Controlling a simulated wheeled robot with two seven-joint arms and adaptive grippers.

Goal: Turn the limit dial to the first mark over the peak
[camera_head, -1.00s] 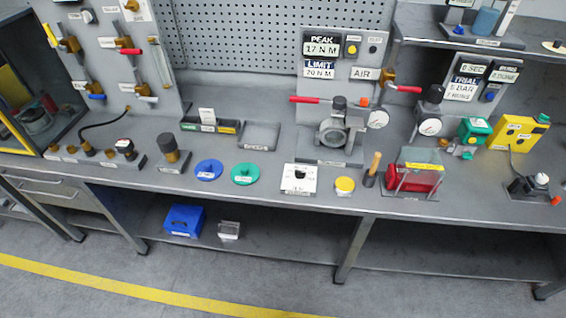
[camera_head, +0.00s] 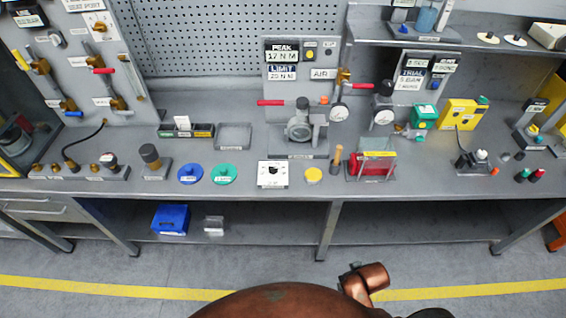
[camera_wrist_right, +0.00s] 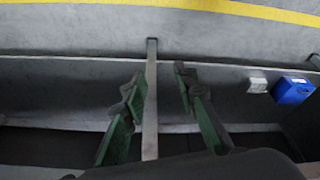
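The display panel (camera_head: 287,60) at the back of the bench reads PEAK 17 N M and, less sharply, LIMIT 20 N M. A white square plate (camera_head: 268,180) with a dark shape and small marks lies at the bench front. It may be the limit dial, but its marks are too small to read. A valve body with an actuator (camera_head: 300,131) stands behind it. My right gripper (camera_wrist_right: 158,80) shows in the right wrist view, its two green fingers apart and nothing between them. It points at the floor and bench underside, away from the panel. My left gripper is out of view.
A yellow disc (camera_head: 313,175), a wooden-handled tool (camera_head: 336,160) and a red clear-covered box (camera_head: 371,166) stand right of the plate. Blue (camera_head: 190,174) and green (camera_head: 224,174) discs lie left. A bench leg (camera_wrist_right: 151,100) shows beyond the right fingers.

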